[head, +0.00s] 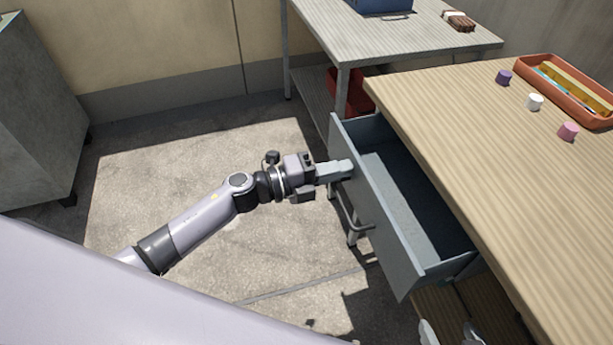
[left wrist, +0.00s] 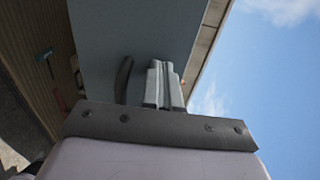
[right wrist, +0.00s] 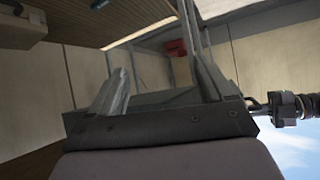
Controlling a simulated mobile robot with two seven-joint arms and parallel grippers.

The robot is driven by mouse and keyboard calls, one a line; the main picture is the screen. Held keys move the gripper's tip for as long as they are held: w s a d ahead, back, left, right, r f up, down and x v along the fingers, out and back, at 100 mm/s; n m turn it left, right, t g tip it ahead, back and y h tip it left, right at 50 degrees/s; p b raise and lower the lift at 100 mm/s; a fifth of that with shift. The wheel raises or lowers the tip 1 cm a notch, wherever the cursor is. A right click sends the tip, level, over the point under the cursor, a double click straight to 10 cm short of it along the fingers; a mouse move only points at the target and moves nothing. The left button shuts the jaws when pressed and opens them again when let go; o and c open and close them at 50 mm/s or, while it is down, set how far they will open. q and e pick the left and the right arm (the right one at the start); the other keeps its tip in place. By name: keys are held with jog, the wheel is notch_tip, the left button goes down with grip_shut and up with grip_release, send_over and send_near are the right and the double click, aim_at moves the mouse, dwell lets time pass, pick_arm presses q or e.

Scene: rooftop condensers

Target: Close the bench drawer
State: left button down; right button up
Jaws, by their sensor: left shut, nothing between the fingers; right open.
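The bench drawer (head: 407,215) is blue-grey, stands well out from under the wooden bench top (head: 490,130), and looks empty inside. Its front panel (head: 385,228) faces left and carries a bar handle (head: 350,217). My left gripper (head: 347,168) is shut and empty, its tips at the front panel, beyond the handle; contact is unclear. In the left wrist view the closed fingers (left wrist: 166,85) point at the panel (left wrist: 135,35), beside the handle (left wrist: 124,80). My right gripper (head: 450,334) is open, low by the drawer's near end; its parted fingers show in the right wrist view (right wrist: 160,80).
On the bench top are a purple piece (head: 503,77), a white piece (head: 535,102), a pink piece (head: 568,131) and an orange tray (head: 525,72). A metal side table (head: 400,40) stands behind. The floor (head: 130,200) left of the drawer is clear.

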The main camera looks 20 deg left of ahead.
pick_arm(q)
jog(key=b+x, duration=0.2)
jog(key=x, duration=0.6)
jog(key=shift+w+d+f, duration=0.1)
jog(key=shift+w+d, duration=0.15)
jog(key=shift+d, duration=0.05)
jog(key=shift+b+x, duration=0.4)
jog(key=shift+x, duration=0.65)
jog(key=shift+w+d, duration=0.1)
jog(key=shift+d, duration=0.05)
jog(key=shift+r, duration=0.25)
jog(key=shift+d, duration=0.1)
pick_arm(e)
jog(key=shift+w+a+f+n+t, duration=0.15)
jog(key=shift+w+a, duration=0.1)
jog(key=shift+a, duration=0.2)
jog(key=shift+w+a+f+n+t, duration=0.1)
jog(key=shift+w+a+n+t, duration=0.1)
jog(key=shift+a, duration=0.2)
pick_arm(q)
jog(key=shift+r, duration=0.1)
pick_arm(e)
jog(key=shift+f, duration=0.1)
